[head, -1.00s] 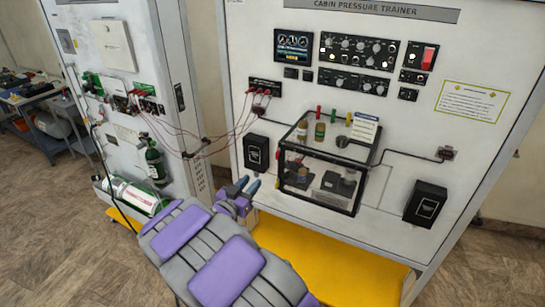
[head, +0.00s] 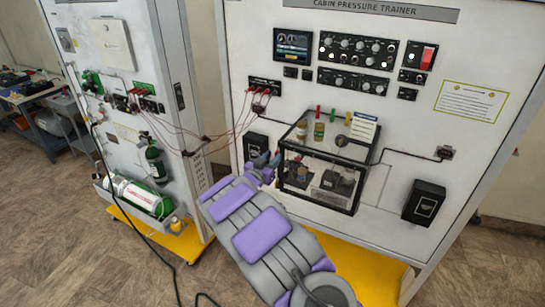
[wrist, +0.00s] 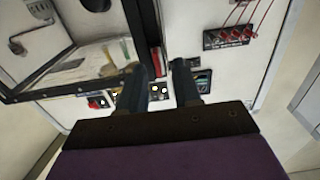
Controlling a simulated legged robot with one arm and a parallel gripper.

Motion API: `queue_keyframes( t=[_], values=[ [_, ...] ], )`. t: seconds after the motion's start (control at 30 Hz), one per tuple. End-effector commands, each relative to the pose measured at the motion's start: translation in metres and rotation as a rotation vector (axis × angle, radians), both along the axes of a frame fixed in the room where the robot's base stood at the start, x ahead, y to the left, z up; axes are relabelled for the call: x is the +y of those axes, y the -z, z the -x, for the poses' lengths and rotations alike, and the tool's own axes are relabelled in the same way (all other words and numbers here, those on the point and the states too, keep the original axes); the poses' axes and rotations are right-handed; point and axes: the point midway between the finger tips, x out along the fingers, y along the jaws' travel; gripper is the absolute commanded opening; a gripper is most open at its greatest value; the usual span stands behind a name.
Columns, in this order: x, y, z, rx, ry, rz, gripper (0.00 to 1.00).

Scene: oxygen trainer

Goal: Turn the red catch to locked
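A small upright red tab (head: 318,112), which looks like the red catch, stands at the back of the clear box's (head: 320,155) top, left of a green and a yellow tab. I cannot read its position. My gripper (head: 268,158) is just left of the box, about level with its upper front edge. In the wrist view the gripper (wrist: 160,66) has its two fingers apart with nothing held between them. A red strip (wrist: 155,60) shows beyond the left finger, beside the dark box frame (wrist: 70,88); I cannot tell whether it is the same tab.
The tall white panel (head: 465,60) carries dials, a screen and a red switch (head: 428,58). Red leads (head: 185,128) hang between the left cabinet and the panel. A black wall box (head: 256,150) sits close behind my gripper. A yellow base (head: 375,275) juts out below.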

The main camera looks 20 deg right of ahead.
Motion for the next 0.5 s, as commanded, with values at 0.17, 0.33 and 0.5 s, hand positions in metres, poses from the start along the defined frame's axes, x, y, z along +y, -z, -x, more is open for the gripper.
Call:
queue_keyframes(
  t=[0.17,0.33,0.5],
  values=[
    [-0.0059,-0.0008,-0.0067,-0.002,0.0,-0.001,0.33],
    [-0.0067,-0.0008,-0.0074,-0.001,0.0,0.0,0.33],
    [-0.0066,-0.0008,-0.0074,-0.001,0.0,0.0,0.27]
  ],
)
